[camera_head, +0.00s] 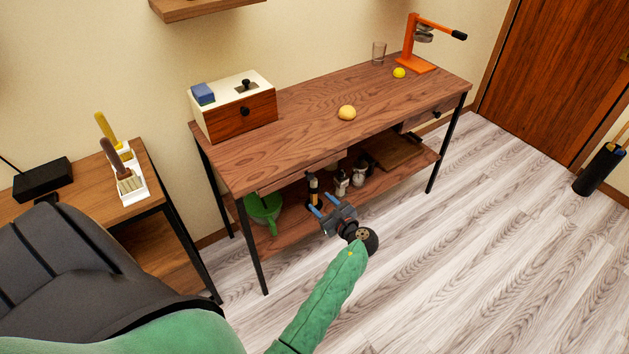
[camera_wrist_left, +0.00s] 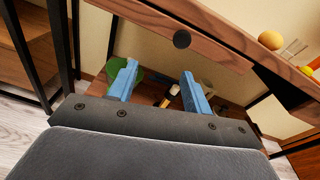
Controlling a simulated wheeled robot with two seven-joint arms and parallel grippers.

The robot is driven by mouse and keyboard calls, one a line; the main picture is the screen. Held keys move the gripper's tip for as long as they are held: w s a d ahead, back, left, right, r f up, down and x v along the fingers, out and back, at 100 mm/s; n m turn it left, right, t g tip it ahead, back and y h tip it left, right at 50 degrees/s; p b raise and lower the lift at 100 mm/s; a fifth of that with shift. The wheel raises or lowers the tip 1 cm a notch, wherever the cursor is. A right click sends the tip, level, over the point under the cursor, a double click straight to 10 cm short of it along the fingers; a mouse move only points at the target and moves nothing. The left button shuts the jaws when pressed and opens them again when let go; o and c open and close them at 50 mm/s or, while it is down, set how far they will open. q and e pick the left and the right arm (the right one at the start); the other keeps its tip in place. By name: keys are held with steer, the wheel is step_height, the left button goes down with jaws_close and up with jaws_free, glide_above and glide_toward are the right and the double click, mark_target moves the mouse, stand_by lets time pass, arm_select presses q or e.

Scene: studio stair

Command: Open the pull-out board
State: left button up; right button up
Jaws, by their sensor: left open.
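A thin wooden front panel (camera_head: 300,173) sits under the left part of the wooden table's top. I take it for the pull-out board; it looks flush with the table edge. In the left wrist view the panel (camera_wrist_left: 216,54) carries a round dark knob (camera_wrist_left: 182,40). My left gripper (camera_head: 323,204) is in front of and below this panel, with its blue fingers apart and nothing between them. In the left wrist view the left gripper (camera_wrist_left: 159,72) shows the knob beyond and above its fingertips, apart from them. My right gripper is not in view.
A second front with a knob (camera_head: 436,113) sits under the table's right end. The lower shelf (camera_head: 285,236) holds a green pan (camera_head: 264,207), bottles and a board. A drawer box (camera_head: 242,118), fruit and an orange press (camera_head: 408,62) stand on top.

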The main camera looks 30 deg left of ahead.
mark_target(311, 178)
arm_select(q)
steer(key=w+a, duration=0.1)
steer(key=a, duration=0.1)
steer(key=w+a+r+m+p, duration=0.1)
steer(key=w+a, duration=0.1)
steer(key=w+a+m+y+p, duration=0.1)
steer(key=w+a, duration=0.1)
steer(key=shift+w+a+r+t, duration=0.1)
steer(key=shift+a+r+t, duration=0.15)
steer(key=shift+r+t, duration=0.15)
steer(key=shift+w+a+f, duration=0.1)
steer(key=shift+w+a, duration=0.05)
steer(key=shift+a, duration=0.3)
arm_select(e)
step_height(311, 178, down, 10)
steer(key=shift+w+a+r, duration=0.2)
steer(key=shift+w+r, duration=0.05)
arm_select(q)
steer(key=shift+d, duration=0.15)
jaws_close()
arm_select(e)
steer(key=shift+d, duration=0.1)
